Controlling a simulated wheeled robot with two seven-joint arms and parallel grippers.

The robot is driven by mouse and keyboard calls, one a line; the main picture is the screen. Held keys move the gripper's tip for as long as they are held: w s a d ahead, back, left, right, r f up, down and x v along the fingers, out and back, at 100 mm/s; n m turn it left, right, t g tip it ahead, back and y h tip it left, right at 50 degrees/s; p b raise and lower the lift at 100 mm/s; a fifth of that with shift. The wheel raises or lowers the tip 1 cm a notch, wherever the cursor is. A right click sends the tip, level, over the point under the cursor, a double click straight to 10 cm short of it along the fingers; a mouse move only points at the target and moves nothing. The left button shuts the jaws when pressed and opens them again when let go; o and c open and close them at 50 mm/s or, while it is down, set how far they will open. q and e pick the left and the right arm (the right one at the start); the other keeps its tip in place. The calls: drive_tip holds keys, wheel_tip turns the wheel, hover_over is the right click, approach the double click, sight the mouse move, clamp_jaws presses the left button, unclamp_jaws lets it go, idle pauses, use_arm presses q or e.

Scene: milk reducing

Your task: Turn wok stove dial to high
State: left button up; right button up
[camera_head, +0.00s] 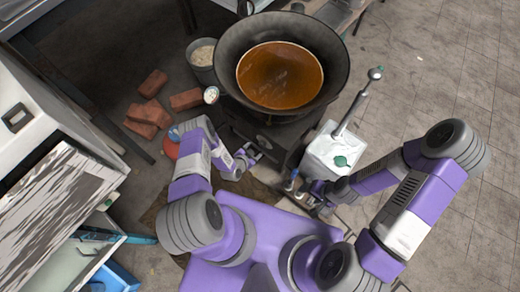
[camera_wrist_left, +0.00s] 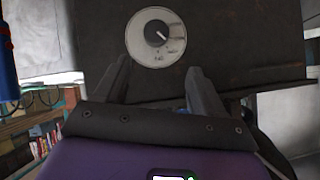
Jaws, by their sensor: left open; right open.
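The wok (camera_head: 280,70) holds brown liquid and sits on a dark stove (camera_head: 268,135). In the left wrist view the stove front (camera_wrist_left: 225,45) carries a round white dial (camera_wrist_left: 156,37) with a dark knob at its centre; its printed marks are too small to read. My left gripper (camera_head: 247,157) is open and empty in front of the stove. In the left wrist view its two fingers (camera_wrist_left: 158,78) point at the stove front, just below the dial, with no clear contact. My right gripper (camera_head: 300,190) is open by the front of a white container.
The white container (camera_head: 335,152) with a long-handled tool (camera_head: 355,105) stands right of the stove. Several red bricks (camera_head: 150,85) and a grey bucket (camera_head: 203,55) lie to the left. A white cabinet (camera_head: 40,120) is at far left. The tiled floor at right is clear.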

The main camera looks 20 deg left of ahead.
sight(261, 146)
use_arm(q)
wheel_tip(261, 146, down, 5)
drive_tip(key=s+m+t+b, duration=0.1)
drive_tip(key=s+m+t, duration=0.1)
drive_tip(key=m+t, duration=0.2)
drive_tip(key=b+x, duration=0.3)
drive_tip(key=x, duration=0.4)
drive_tip(key=shift+s+d+f, duration=0.1)
drive_tip(key=shift+d, duration=0.05)
drive_tip(key=shift+w, duration=0.4)
drive_tip(key=shift+c, duration=0.4)
drive_tip(key=c, duration=1)
